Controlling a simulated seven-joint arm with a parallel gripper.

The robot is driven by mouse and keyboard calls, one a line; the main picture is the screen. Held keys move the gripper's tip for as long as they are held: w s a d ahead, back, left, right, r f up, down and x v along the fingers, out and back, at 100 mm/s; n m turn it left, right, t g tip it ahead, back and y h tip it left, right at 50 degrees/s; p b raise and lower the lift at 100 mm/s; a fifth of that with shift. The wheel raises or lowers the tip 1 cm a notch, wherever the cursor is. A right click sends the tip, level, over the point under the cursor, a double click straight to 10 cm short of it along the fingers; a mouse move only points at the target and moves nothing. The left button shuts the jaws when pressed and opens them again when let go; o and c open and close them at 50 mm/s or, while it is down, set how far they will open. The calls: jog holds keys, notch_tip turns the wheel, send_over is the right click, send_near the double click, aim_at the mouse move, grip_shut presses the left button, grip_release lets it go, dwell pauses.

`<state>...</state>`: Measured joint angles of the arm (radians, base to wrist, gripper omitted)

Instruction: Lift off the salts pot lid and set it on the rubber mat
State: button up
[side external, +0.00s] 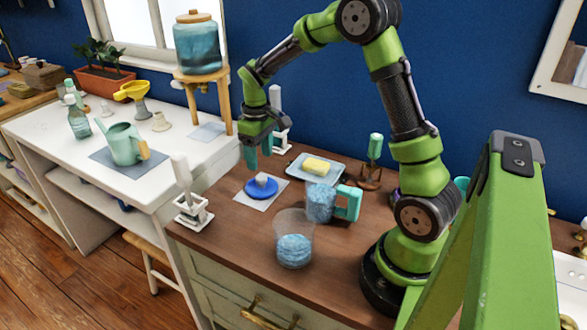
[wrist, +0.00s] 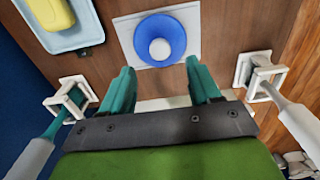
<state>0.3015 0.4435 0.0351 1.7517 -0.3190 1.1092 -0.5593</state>
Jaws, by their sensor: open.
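The lid, a blue disc (side external: 254,193) with a pale round knob, lies flat on a light grey square mat (side external: 270,203) on the brown counter. In the wrist view the lid (wrist: 175,29) is near the top centre, on the pale mat (wrist: 126,32). My gripper (side external: 257,158) is open and empty, above and behind the lid in the side view. Its teal fingertips (wrist: 159,66) are apart, below the lid in the wrist view, not touching it. A clear mug with a teal handle (side external: 320,204) and a clear tumbler (side external: 294,247) both hold blue grains and are uncovered.
A tray with a yellow block (side external: 316,165) lies behind the mug. White stands with upright handles (side external: 190,206) flank the mat. A wooden stool with a blue-filled jar (side external: 197,45) rises at the back. A watering can (side external: 124,145) stands on the white table at left.

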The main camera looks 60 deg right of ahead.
jog(key=shift+r, duration=0.55)
notch_tip(320, 180, up, 17)
dwell(0.6)
jog(key=s+a+f+m+t+y, duration=0.2)
jog(key=s+a+t, duration=0.5)
jog(key=s+a, duration=0.7)
jog(key=s+f+m, duration=0.1)
jog(key=s+m, duration=0.1)
jog(key=s, duration=0.1)
jog(key=shift+s+a, duration=0.2)
jog(key=shift+a, duration=0.2)
